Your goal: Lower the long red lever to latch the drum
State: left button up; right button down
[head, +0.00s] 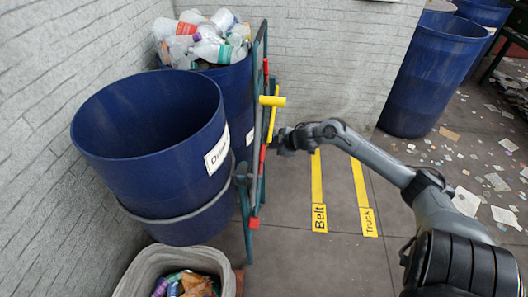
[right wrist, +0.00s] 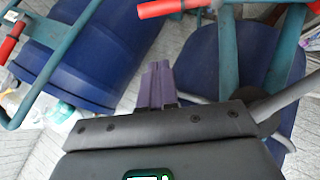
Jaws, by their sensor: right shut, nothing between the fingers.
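A blue drum (head: 150,160), open at the top and tilted, hangs in a grey ring on a teal frame (head: 247,180). Red parts show along the frame's right side, one low red end (head: 254,223) among them; I cannot tell which is the long lever. A yellow handle (head: 272,101) sticks out above. My right gripper (head: 281,143) is shut and empty, close beside the frame; contact is unclear. In the right wrist view its purple-grey fingers (right wrist: 157,85) are together, with a red grip (right wrist: 165,8) beyond them. My left gripper is not in view.
A second blue drum (head: 236,92) full of plastic bottles stands behind. A grey bin (head: 150,272) with colourful waste stands in front. Another blue drum (head: 430,75) is at the back right. The floor with yellow "Belt" (head: 319,218) and "Truck" (head: 368,222) markings is clear.

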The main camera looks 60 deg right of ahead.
aim_at(264, 151)
jog(key=shift+f, duration=0.1)
jog(key=b+x, duration=0.5)
jog(key=x, duration=0.4)
jog(key=shift+w+f+b, duration=0.2)
jog(key=shift+f+b, duration=0.1)
jog(key=shift+w+d+f+b, duration=0.1)
jog(key=shift+d+f+b, duration=0.2)
jog(key=shift+f+b, duration=0.15)
jog(key=shift+w+d+f+b, duration=0.15)
jog(key=shift+d+f+b, duration=0.15)
jog(key=shift+f, duration=0.2)
jog(key=shift+d+f+b, duration=0.5)
jog(key=shift+d+f, duration=0.15)
jog(key=shift+f, duration=0.05)
